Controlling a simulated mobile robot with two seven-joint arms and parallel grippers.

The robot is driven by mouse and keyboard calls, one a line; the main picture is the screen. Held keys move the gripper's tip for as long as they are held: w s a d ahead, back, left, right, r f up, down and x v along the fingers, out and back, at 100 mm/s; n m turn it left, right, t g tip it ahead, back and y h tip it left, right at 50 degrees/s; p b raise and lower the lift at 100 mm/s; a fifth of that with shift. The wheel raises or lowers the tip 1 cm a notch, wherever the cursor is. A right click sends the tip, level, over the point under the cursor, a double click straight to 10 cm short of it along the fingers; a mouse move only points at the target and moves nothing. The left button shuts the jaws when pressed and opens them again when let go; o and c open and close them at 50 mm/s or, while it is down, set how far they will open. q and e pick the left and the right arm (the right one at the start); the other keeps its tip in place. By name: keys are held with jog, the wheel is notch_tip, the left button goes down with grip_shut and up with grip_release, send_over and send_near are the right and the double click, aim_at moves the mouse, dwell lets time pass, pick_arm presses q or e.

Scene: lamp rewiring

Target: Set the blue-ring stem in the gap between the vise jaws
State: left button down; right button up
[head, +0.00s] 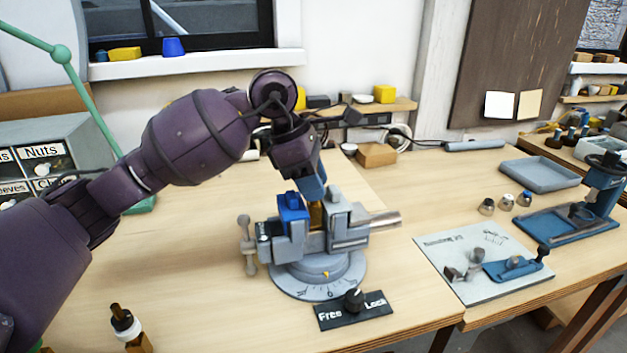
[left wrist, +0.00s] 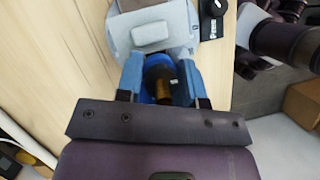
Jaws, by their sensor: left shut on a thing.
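The vise (head: 318,268) stands on the bench on a round grey dial base, with a blue block (head: 292,208) at its left jaw. My left gripper (head: 314,190) points down over the jaws. It is shut on the blue-ring stem, whose brass part (head: 316,215) shows below the fingers, in line with the gap between the jaws. In the left wrist view the stem (left wrist: 160,85) is between the two blue fingers, with a dark top and blue around it. The jaws hide its lower end, so I cannot tell how deep it sits. My right gripper is not in view.
A Free/Lock plate with a black knob (head: 354,300) lies in front of the vise. Another stem with a white ring (head: 125,324) stands at front left. The bench left of the vise is clear.

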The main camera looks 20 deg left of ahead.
pick_arm(q)
jog(key=shift+f, duration=0.1)
jog(key=c, duration=0.7)
grip_release()
jog(key=shift+o, duration=0.2)
jog(key=shift+f, duration=0.1)
jog(key=v, duration=1.1)
jog(key=shift+s, duration=0.1)
